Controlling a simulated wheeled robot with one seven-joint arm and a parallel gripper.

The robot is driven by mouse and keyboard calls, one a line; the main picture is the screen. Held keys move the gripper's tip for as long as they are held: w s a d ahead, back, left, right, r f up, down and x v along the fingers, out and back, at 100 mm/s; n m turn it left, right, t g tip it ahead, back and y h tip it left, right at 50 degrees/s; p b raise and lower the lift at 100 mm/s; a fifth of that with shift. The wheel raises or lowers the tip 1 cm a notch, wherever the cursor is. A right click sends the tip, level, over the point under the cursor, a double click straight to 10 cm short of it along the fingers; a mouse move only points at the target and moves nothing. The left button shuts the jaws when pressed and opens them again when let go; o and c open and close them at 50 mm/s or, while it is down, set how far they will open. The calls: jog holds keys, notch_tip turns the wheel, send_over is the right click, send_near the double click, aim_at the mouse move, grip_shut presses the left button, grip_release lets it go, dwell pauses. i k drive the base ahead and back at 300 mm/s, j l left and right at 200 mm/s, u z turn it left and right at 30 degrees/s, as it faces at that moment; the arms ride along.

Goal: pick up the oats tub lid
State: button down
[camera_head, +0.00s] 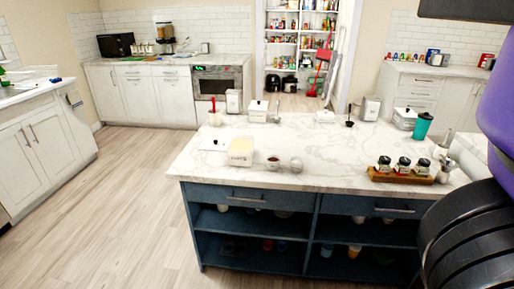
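A pale cream tub (241,152) with dark lettering that looks like "OATS" stands near the front left of the marble-topped island. A flat white piece with a small dark spot, which looks like the tub's lid (213,145), lies on the counter just left of the tub, apart from it. The white piece blends into the marble, so its edges are hard to see. My arm's purple and black links fill the right edge, but my gripper is not in view.
A dark cup (273,161) and a small glass jar (296,164) stand right of the tub. A wooden tray (400,176) with several spice jars and a teal tumbler (423,126) are farther right. Open wooden floor (110,215) lies left of the blue island (250,197).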

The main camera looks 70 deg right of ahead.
aim_at(211, 145)
jog(key=z, duration=1.35)
